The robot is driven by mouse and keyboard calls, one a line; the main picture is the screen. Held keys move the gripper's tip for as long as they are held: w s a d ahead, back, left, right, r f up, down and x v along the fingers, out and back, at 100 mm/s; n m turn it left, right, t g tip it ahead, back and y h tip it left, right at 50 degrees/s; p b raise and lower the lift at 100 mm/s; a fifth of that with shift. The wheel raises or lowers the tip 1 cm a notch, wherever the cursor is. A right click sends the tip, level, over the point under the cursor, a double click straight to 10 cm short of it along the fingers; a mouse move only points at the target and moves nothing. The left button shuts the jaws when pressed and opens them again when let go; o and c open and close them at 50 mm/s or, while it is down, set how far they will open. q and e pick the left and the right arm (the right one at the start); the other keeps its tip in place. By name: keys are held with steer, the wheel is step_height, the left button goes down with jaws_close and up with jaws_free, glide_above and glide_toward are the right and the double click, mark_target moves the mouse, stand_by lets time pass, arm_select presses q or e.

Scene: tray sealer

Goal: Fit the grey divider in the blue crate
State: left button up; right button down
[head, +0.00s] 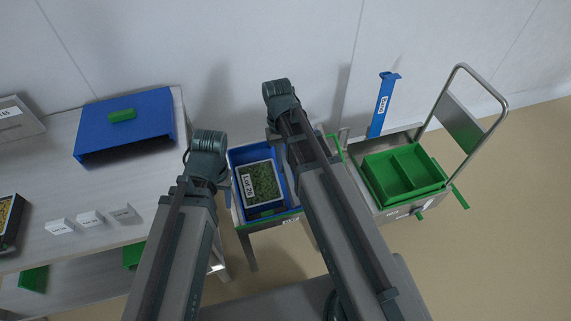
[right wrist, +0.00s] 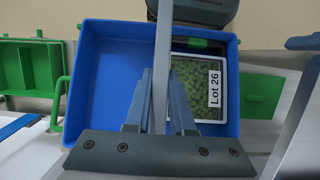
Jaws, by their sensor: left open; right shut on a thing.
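The blue crate (right wrist: 110,90) is below my right gripper (right wrist: 160,92) in the right wrist view; it also shows between my arms in the head view (head: 279,165). My right gripper is shut on the grey divider (right wrist: 161,60), seen edge-on as a thin upright strip. The divider overlaps the crate's far rim; I cannot tell its height or whether it touches the crate. A tray of green pieces labelled Lot 26 (right wrist: 194,85) is in the crate, right of the divider; the left part looks empty. My left gripper (head: 207,178) is open, left of the crate; its fingertips are largely hidden.
A green divided bin (head: 402,174) sits on a metal trolley at right, with an upright blue labelled post (head: 383,104) behind it. A table (head: 100,190) at left carries an upturned blue box (head: 150,120) and white label cards (head: 90,218). Bare floor lies at lower right.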

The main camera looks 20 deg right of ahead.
steer(key=shift+w+f+b, duration=0.45)
steer(key=shift+f+b, duration=0.5)
steer(key=shift+f, duration=0.15)
steer(key=shift+w+f+b, duration=0.5)
steer(key=shift+f+b, duration=0.5)
steer(key=shift+f, duration=0.05)
steer(key=shift+w+f+b, duration=0.45)
steer(key=shift+f+b, duration=0.5)
steer(key=shift+f, duration=0.15)
steer(key=shift+w+f, duration=0.1)
steer(key=shift+f, duration=0.05)
steer(key=c, duration=0.7)
jaws_free()
steer(key=shift+c, duration=0.3)
steer(key=shift+c, duration=1.2)
